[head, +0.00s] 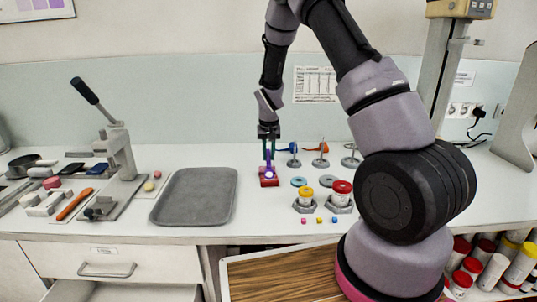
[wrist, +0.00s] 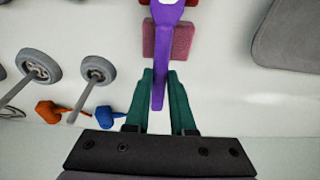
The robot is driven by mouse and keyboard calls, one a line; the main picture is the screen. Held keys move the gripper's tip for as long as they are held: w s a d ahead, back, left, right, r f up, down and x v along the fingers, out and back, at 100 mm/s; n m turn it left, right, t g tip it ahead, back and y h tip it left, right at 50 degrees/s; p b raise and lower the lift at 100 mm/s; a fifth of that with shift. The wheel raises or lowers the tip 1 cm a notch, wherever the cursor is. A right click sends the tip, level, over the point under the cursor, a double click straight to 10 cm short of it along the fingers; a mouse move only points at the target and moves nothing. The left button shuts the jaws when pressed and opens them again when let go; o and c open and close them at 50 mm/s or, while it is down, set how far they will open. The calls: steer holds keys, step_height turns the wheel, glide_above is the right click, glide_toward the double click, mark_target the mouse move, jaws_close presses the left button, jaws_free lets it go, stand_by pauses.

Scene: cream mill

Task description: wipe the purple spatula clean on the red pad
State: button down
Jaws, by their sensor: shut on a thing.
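The purple spatula (head: 268,158) hangs roughly upright from my gripper (head: 269,142) in the head view. In the wrist view my gripper (wrist: 161,78) has its green fingers on both sides of the spatula's handle (wrist: 160,92), shut on it. The red pad (head: 269,182) lies on the counter directly below the gripper. It also shows in the wrist view as a reddish block (wrist: 180,42) behind the spatula. The spatula's lower end is at the pad, with a pale patch on it. I cannot tell whether it touches the pad.
A grey tray (head: 160,211) lies to the left, beside a lever press (head: 118,150). Blue (head: 293,148) and orange (head: 321,148) tools stand behind. Small cubes lie in front.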

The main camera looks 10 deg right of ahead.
steer(key=shift+w, duration=0.15)
steer(key=shift+w+d, duration=0.15)
steer(key=shift+w, duration=0.5)
steer(key=shift+s, duration=0.8)
steer(key=shift+w+v, duration=0.2)
steer(key=shift+v, duration=0.8)
steer(key=shift+w+v, duration=0.25)
steer(key=shift+v, duration=0.75)
steer(key=shift+w+v, duration=0.2)
steer(key=shift+v, duration=0.75)
